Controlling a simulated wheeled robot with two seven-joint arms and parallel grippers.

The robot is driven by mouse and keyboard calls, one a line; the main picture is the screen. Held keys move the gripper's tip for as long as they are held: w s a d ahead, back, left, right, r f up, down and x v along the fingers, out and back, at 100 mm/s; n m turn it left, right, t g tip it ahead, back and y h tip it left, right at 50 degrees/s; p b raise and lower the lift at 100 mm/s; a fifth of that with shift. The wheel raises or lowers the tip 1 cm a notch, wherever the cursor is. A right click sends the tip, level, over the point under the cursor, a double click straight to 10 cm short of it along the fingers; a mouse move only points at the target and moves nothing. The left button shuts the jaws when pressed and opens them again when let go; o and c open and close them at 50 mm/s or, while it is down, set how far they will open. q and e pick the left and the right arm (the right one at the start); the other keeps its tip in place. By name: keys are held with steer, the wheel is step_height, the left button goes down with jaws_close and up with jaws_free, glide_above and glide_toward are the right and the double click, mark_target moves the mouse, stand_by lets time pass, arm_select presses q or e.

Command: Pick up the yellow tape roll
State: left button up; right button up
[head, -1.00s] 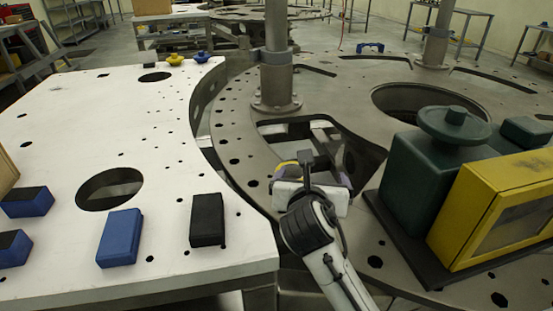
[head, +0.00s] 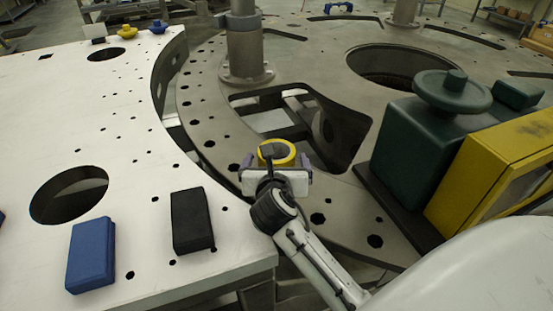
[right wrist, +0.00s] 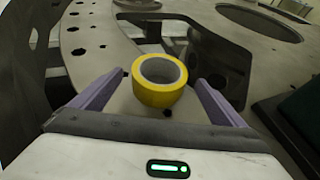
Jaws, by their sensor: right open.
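The yellow tape roll (head: 277,152) lies flat on the grey turret plate (head: 205,117), near the edge of the large cut-out. In the right wrist view the tape roll (right wrist: 159,80) sits just ahead of and between the two purple fingers, with a gap on each side. My right gripper (head: 276,164) is open and empty, low over the plate on the near side of the roll. Its white body hides the roll's lower front in the head view. The right gripper also shows in the right wrist view (right wrist: 154,96). My left gripper is not in view.
A green machine (head: 425,140) and a yellow box (head: 500,180) stand to the right. A grey post (head: 246,45) rises behind the roll. The white table (head: 120,150) at left holds a blue block (head: 91,255) and a black block (head: 192,220).

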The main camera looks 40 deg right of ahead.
mark_target(277, 148)
steer(key=b+x, duration=0.4)
steer(key=x, duration=0.1)
steer(key=shift+a+f+b, duration=0.1)
steer(key=shift+f+b, duration=0.05)
steer(key=shift+b, duration=0.15)
steer(key=shift+w+d+b, duration=0.3)
steer(key=shift+w+b, duration=0.05)
steer(key=shift+b, duration=0.05)
steer(key=c, duration=1.2)
